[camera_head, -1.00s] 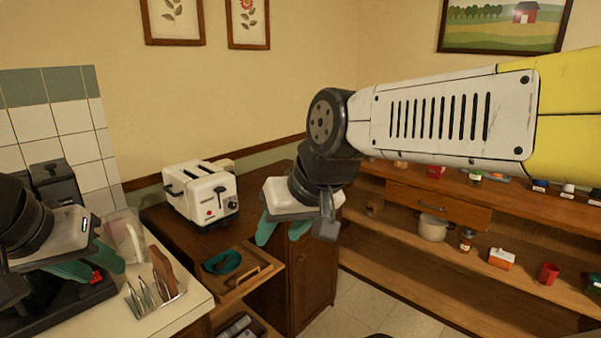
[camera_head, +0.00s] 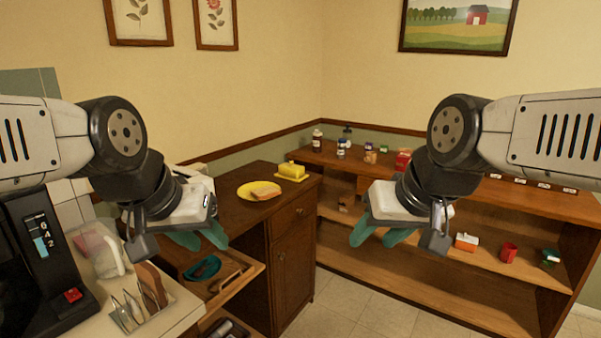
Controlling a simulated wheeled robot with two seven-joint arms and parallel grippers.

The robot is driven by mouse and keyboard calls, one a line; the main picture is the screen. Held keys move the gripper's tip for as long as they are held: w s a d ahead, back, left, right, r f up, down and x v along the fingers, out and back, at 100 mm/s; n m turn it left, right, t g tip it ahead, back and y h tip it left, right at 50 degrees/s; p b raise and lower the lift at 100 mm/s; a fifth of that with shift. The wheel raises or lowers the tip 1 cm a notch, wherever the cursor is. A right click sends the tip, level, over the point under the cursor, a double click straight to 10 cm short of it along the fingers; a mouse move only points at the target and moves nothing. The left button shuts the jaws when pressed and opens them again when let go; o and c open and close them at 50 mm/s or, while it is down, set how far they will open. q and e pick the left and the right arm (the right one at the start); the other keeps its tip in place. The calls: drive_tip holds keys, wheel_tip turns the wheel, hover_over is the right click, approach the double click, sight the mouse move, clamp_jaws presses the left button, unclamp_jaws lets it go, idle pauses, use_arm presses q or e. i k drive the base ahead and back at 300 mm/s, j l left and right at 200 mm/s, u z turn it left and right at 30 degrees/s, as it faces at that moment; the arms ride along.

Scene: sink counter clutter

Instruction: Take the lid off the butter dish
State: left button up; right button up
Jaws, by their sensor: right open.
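The yellow butter dish (camera_head: 291,178) stands near the back right corner of the wooden cabinet top, with its yellow lid (camera_head: 291,169) on it. My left gripper (camera_head: 201,240) is in front of and to the left of the dish, apart from it. Its teal fingers are spread and hold nothing that I can see. My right gripper (camera_head: 380,238) is to the right of and nearer than the dish, also apart from it. Its teal fingers are open and empty.
A yellow plate with bread (camera_head: 262,191) lies just left of the dish. The toaster is mostly hidden behind my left gripper. A wooden tray (camera_head: 222,283) and a toast rack (camera_head: 140,302) are in front. Shelves (camera_head: 430,262) with jars stand at right.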

sight(288, 169)
drive_tip(key=i+l, duration=0.15)
drive_tip(key=l, duration=0.15)
drive_tip(key=i+l+u, duration=0.1)
drive_tip(key=l, duration=0.2)
drive_tip(key=i+l, duration=0.1)
drive_tip(key=l, duration=0.2)
drive_tip(key=i+l+u, duration=0.35)
drive_tip(key=i+l, duration=0.3)
drive_tip(key=i, duration=0.15)
drive_tip(key=i+j+u, duration=0.1)
drive_tip(key=i, duration=0.4)
drive_tip(key=i+j+u, duration=0.15)
drive_tip(key=i, duration=0.4)
drive_tip(key=k+j, duration=0.05)
drive_tip(key=j, duration=0.05)
